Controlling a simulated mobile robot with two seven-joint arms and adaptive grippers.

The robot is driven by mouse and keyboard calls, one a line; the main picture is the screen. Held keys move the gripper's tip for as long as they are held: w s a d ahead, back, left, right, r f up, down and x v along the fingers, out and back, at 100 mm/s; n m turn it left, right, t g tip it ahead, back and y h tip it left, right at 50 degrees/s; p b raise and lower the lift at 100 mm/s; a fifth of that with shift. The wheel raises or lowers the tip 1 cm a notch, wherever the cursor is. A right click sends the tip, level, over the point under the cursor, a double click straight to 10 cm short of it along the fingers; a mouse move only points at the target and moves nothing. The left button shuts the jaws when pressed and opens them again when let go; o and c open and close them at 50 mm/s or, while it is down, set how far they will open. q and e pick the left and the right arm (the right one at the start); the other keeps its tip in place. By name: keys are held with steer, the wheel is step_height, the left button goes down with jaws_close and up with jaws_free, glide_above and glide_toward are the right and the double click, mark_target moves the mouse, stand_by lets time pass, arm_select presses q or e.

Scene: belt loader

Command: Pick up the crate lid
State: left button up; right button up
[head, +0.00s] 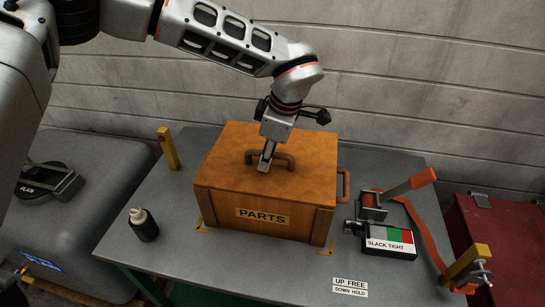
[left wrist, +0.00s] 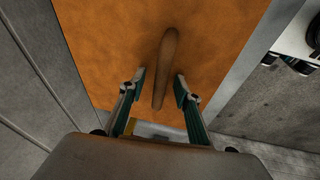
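The wooden crate (head: 225,217) marked PARTS stands on the grey table, with its orange-brown lid (head: 222,165) lying flat on top. A brown bar handle (head: 284,158) rises from the middle of the lid. My left gripper (head: 266,163) points down at the handle. In the left wrist view the handle (left wrist: 165,62) lies between the two spread fingers of my left gripper (left wrist: 160,86), with a gap on each side, over the lid (left wrist: 110,45). The left gripper is open and holds nothing. My right gripper is in neither view.
On the grey table (head: 180,255), a black bottle (head: 143,224) stands left of the crate and a yellow post (head: 168,148) behind it. A SLACK/TIGHT box (head: 389,243) and an orange strap with ratchet (head: 410,187) sit right. A red box (head: 500,240) stands beyond the table.

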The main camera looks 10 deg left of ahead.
arm_select(q)
jaws_close()
steer(key=shift+r, duration=0.1)
